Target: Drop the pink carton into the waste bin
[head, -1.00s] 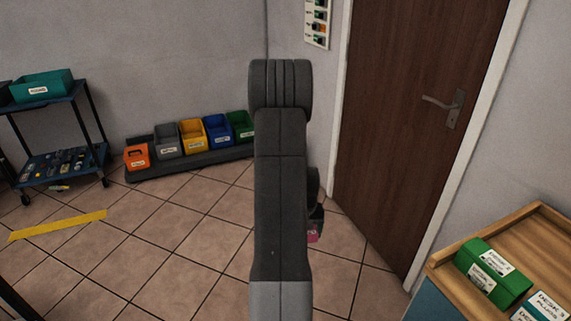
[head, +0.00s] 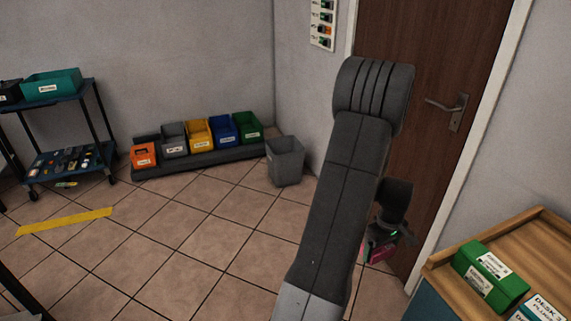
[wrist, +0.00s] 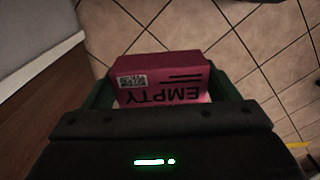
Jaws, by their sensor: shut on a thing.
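The pink carton (wrist: 162,82), marked "EMPTY", sits between the green fingers of my gripper (wrist: 175,95) in the wrist view. My gripper is shut on it and holds it above the tiled floor. In the head view, the carton (head: 377,251) shows partly below my gripper (head: 381,245), in front of the brown door. The grey waste bin (head: 285,165) stands on the floor by the back corner, left of my arm and apart from the carton. The bin is empty as far as its visible inside shows.
A row of coloured bins (head: 200,137) sits on a low dark base (head: 205,163) along the back wall. A cart (head: 66,160) stands at the left. A wooden-topped desk (head: 545,247) with a green box (head: 490,275) is at right. The middle floor is clear.

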